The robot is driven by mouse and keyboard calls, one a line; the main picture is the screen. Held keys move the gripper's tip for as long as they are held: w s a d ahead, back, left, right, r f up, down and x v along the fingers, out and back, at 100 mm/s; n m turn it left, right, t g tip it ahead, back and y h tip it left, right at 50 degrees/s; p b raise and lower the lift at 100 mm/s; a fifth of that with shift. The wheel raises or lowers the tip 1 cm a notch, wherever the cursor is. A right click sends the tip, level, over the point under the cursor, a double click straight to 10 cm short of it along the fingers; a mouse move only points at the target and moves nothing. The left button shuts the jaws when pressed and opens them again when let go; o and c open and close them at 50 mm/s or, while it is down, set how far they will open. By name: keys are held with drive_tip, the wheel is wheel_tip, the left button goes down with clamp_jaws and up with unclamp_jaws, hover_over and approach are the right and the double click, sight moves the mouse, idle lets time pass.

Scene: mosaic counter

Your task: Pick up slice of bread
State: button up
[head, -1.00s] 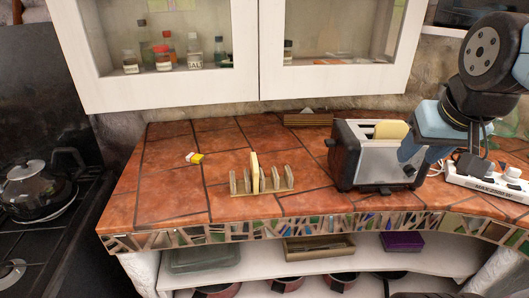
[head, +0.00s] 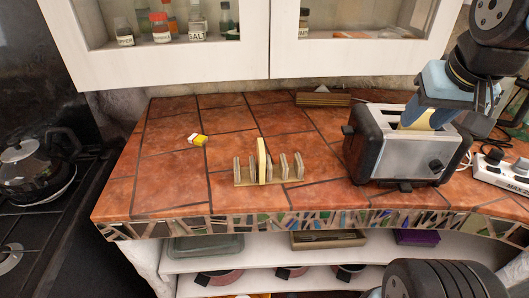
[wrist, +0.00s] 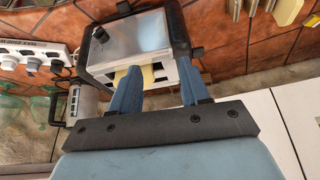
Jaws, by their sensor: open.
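A pale yellow slice of bread (head: 420,119) stands in a slot of the silver and black toaster (head: 408,153). In the wrist view this bread (wrist: 152,75) shows in the toaster (wrist: 130,42), between and beyond my fingers. My gripper (head: 434,113) is open, just above the toaster, with its blue fingers at the bread and partly hiding it. In the wrist view my gripper (wrist: 160,70) has its fingers well apart; I cannot tell whether they touch the bread. Another slice (head: 262,160) stands upright in the toast rack (head: 240,181).
A white power strip (head: 502,172) with cables lies right of the toaster. A small yellow and white box (head: 198,140) lies at the back left. White wall cabinets (head: 180,65) hang above the back of the counter.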

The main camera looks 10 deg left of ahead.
drive_tip(key=w+a+g, duration=0.2)
drive_tip(key=w+a, duration=0.4)
drive_tip(key=a, duration=0.2)
drive_tip(key=n+g, duration=0.2)
drive_tip(key=g, duration=0.1)
hover_over(261, 144)
wheel_tip(261, 144, down, 6)
drive_tip(key=f, duration=0.7)
drive_tip(key=shift+w+a+f, duration=0.15)
drive_tip(key=shift+w+f, duration=0.1)
drive_tip(key=shift+f, duration=0.1)
drive_tip(key=shift+s+f, duration=0.15)
drive_tip(key=shift+f, duration=1.2)
drive_tip(key=shift+s+f, duration=0.1)
drive_tip(key=shift+f, duration=1.2)
drive_tip(key=c, duration=0.7)
